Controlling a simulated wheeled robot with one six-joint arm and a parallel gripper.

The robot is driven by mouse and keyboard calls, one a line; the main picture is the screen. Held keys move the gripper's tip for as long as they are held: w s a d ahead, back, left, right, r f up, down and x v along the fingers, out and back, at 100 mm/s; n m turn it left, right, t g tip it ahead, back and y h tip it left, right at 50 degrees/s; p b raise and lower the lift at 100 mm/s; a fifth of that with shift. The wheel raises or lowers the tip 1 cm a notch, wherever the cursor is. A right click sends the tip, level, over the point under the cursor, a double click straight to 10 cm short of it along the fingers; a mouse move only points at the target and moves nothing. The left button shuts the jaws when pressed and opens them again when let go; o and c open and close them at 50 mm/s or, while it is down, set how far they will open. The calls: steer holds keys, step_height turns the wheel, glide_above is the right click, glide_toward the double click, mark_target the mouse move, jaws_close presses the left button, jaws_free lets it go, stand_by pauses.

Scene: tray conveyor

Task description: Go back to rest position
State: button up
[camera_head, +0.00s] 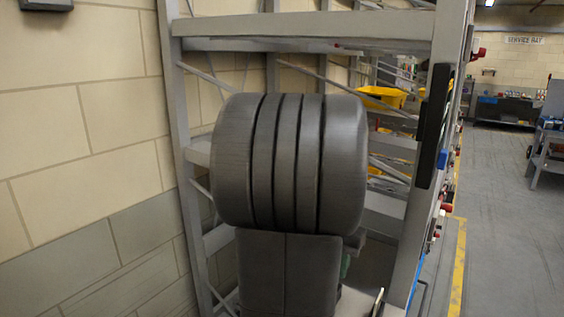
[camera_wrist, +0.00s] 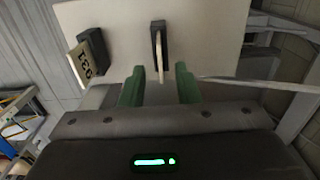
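My gripper (camera_wrist: 160,86) shows in the wrist view as two green fingers set apart, with a clear gap between them. It is open and holds nothing that I can see. Beyond the fingertips is a pale flat panel (camera_wrist: 215,40). A thin upright black holder with a tan edge (camera_wrist: 158,40) stands on it, in line with the gap and apart from both fingers. Left of it is a black block with a numbered label (camera_wrist: 90,55). In the head view, my own arm's large grey joint fills the middle and hides most of the gripper.
In the head view a grey metal rack (camera_head: 300,28) stands around and behind my arm, with yellow bins (camera_head: 380,97) on it. A block wall (camera_head: 80,130) is close on the left. Open floor (camera_head: 510,220) lies to the right, past a yellow line (camera_head: 458,270).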

step_height(320, 180, up, 9)
step_height(320, 180, down, 13)
steer(key=shift+r, duration=0.15)
steer(key=shift+p, duration=0.5)
step_height(320, 180, up, 4)
steer(key=p, duration=0.3)
steer(key=shift+r, duration=0.25)
steer(key=shift+f, duration=0.25)
steer(key=shift+r+b, duration=0.1)
steer(key=shift+b, duration=0.25)
